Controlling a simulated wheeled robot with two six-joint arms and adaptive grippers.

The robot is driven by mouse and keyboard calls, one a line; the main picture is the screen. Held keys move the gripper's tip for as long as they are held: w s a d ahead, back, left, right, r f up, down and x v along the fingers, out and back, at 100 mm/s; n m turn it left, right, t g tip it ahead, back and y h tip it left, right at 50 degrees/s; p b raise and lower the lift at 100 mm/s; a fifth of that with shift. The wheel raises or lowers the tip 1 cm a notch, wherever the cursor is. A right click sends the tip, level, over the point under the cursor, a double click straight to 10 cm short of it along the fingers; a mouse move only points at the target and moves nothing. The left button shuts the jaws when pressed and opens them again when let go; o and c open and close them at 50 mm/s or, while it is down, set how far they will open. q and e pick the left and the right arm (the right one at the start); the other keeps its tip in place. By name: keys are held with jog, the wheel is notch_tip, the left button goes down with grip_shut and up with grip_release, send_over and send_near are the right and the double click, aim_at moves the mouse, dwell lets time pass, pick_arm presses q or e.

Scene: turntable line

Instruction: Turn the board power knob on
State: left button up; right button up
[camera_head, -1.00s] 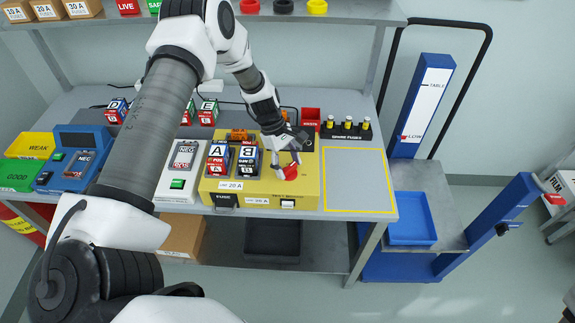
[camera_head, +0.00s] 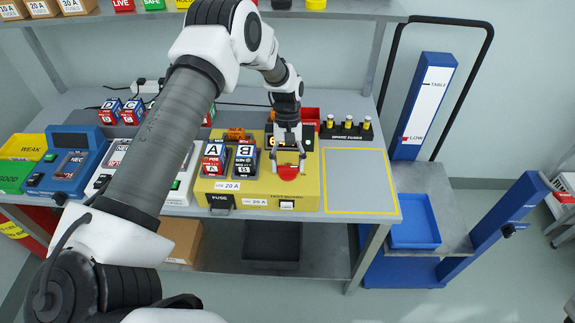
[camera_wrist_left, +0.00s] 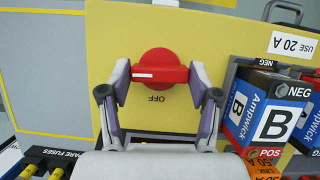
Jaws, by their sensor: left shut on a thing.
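The red power knob (camera_head: 289,179) is on the top of the yellow test board (camera_head: 309,196), toward its right side. In the left wrist view the knob (camera_wrist_left: 160,70) has a white line at its left end, and the word OFF is printed below it. My left gripper (camera_head: 288,170) is at the knob. In the wrist view its two fingers (camera_wrist_left: 160,82) are on either side of the knob, shut on its ends. My right gripper is not in view.
Two Ampwick batteries, A (camera_head: 214,157) and B (camera_head: 245,160), stand on the board left of the knob. Spare fuses (camera_head: 347,129) stand behind it. A bare yellow-outlined area (camera_head: 360,180) lies to the right. A blue tray (camera_head: 414,222) is beyond the bench.

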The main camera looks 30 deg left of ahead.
pick_arm(q)
jog(key=shift+m, duration=0.4)
jog(key=o, duration=1.1)
jog(key=shift+o, duration=0.2)
jog(key=v, duration=1.2)
jog(key=shift+d, duration=0.2)
